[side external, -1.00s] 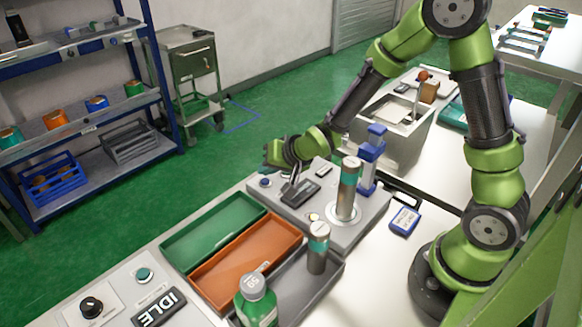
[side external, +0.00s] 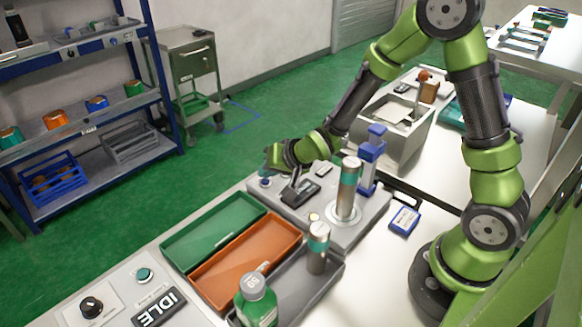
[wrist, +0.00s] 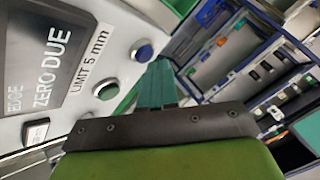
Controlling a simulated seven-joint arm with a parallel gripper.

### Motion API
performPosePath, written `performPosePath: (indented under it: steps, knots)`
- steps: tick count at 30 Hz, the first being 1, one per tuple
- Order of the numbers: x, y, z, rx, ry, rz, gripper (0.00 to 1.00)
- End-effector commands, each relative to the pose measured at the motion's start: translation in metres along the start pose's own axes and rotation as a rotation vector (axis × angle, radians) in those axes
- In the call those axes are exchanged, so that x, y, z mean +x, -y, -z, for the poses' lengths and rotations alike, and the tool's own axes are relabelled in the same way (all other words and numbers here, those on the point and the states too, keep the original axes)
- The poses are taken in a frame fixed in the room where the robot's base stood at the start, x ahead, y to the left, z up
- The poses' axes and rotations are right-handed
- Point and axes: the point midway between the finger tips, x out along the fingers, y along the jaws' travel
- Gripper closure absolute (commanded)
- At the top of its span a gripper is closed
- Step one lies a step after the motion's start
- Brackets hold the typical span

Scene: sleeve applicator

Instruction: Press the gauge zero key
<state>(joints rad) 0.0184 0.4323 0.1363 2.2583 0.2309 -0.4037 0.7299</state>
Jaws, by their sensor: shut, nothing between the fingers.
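The gauge display (wrist: 55,55) reads "ZERO DUE" in the wrist view, with a "LIMIT 5 mm" label (wrist: 90,58) beside it. In the side view, the dark gauge (side external: 300,192) sits on the grey station (side external: 360,225). A blue button (wrist: 143,50) and a dark green button (wrist: 105,90) are on the panel. A small pale key (wrist: 37,132) lies below the display, its lettering unreadable. I cannot tell which is the zero key. My gripper (wrist: 157,68) is shut and empty; its fingers are near the blue button in the picture. Contact cannot be told.
A metal and teal cylinder (side external: 348,190) stands upright on the station, with a blue fixture (side external: 371,155) behind it. Green (side external: 212,230) and orange (side external: 246,262) trays lie in front. A second cylinder (side external: 318,250) and a green bottle (side external: 256,305) stand nearby.

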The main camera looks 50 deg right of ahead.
Motion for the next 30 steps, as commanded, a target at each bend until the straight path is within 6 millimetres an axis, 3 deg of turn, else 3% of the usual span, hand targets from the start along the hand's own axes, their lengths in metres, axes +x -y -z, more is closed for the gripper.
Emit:
performPosePath:
  steps: [30]
  knots:
    - [0.0057,-0.0042,-0.0043,0.0,0.001,0.0,1.0]
